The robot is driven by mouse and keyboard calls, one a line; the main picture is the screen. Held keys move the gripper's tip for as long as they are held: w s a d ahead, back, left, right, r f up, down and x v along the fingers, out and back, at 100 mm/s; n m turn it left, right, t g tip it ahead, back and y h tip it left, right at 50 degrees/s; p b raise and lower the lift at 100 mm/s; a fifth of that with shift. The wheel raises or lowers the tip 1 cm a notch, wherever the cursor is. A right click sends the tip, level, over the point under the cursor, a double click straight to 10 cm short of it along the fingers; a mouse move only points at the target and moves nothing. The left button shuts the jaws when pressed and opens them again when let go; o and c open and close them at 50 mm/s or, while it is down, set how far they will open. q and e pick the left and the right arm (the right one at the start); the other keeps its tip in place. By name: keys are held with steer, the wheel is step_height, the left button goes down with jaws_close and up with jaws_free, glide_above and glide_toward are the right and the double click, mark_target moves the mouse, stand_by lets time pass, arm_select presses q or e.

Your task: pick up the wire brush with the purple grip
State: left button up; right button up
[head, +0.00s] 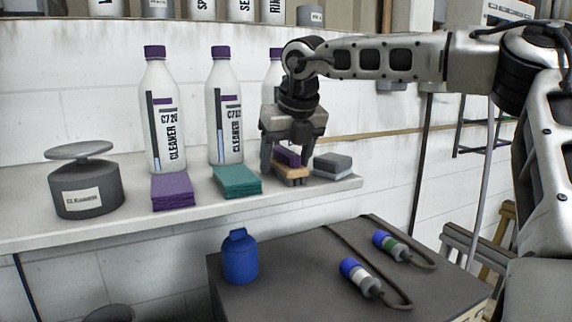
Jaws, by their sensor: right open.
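The wire brush with the purple grip (290,158) appears to be the small block on the white shelf (110,222), with a purple top and a tan lower part. My right gripper (286,165) comes down over it from above, its arm reaching in from the right. Its fingers are apart and partly hide the brush. One finger is at the brush's left and another is in front of its right part. I cannot tell whether they touch it. My left gripper is not in view.
Purple (172,191) and teal (237,181) pads and a grey block (333,166) lie near the brush. White cleaner bottles (165,115) stand behind, one partly hidden by my gripper. A grey canister (87,188) stands left. Below, a dark box top (300,285) holds a blue bottle (239,258).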

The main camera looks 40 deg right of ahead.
steer(key=c, duration=1.1)
steer(key=shift+c, duration=0.2)
steer(key=shift+r, duration=0.1)
